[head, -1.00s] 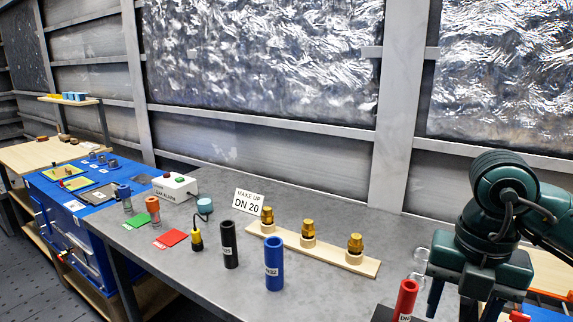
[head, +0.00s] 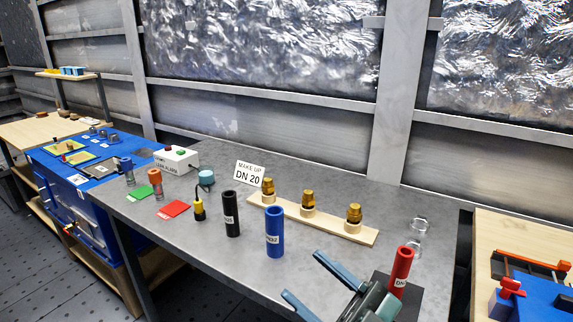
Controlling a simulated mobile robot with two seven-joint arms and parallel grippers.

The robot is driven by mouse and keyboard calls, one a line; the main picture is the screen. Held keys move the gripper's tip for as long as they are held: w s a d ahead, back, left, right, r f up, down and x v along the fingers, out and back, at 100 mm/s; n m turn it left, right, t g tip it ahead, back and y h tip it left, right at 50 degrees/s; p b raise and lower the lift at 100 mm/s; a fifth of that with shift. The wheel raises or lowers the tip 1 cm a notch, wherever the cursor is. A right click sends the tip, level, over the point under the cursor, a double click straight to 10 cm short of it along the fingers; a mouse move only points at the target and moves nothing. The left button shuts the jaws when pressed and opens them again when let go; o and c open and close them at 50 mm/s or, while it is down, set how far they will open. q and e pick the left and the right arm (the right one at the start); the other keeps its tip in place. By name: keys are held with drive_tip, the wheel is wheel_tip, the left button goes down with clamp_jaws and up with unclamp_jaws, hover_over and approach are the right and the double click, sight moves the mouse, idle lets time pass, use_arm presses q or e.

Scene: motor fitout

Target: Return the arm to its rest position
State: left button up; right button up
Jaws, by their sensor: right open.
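My right gripper (head: 302,275) shows low in the head view, right of centre. Its two blue-grey fingers are spread and point to the left over the grey bench, with nothing between them. The blue tube (head: 275,231) stands upright on the bench just beyond the fingertips. The red tube (head: 402,271) stands upright on a dark plate to the right of the gripper, which hides part of that plate. My left gripper is not in view.
A wooden strip (head: 364,235) with three brass fittings lies behind the gripper. A black tube (head: 231,214), a yellow-black tool (head: 199,208), red and green cards and a white "DN 20" sign (head: 249,176) stand left. Another wooden bench (head: 493,229) is at right.

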drive_tip(key=d+f+m+t+h, duration=0.2)
drive_tip(key=d+f+m+h, duration=0.1)
drive_tip(key=f+m+h, duration=0.5)
drive_tip(key=d+f+m+t+h, duration=0.2)
drive_tip(key=d+f+m+h, duration=0.3)
drive_tip(key=f, duration=0.5)
use_arm(q)
drive_tip(key=p, duration=0.2)
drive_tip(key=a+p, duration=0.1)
drive_tip(key=p, duration=0.1)
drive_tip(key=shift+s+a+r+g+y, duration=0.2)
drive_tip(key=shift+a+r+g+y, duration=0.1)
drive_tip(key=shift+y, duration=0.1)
use_arm(e)
drive_tip(key=s+d+f+m+g+h, duration=0.1)
drive_tip(key=s+f+g+h, duration=0.3)
drive_tip(key=s+f, duration=0.4)
wheel_tip(320, 180, down, 2)
drive_tip(key=shift+d+m+g, duration=0.4)
drive_tip(key=shift+d+g, duration=0.3)
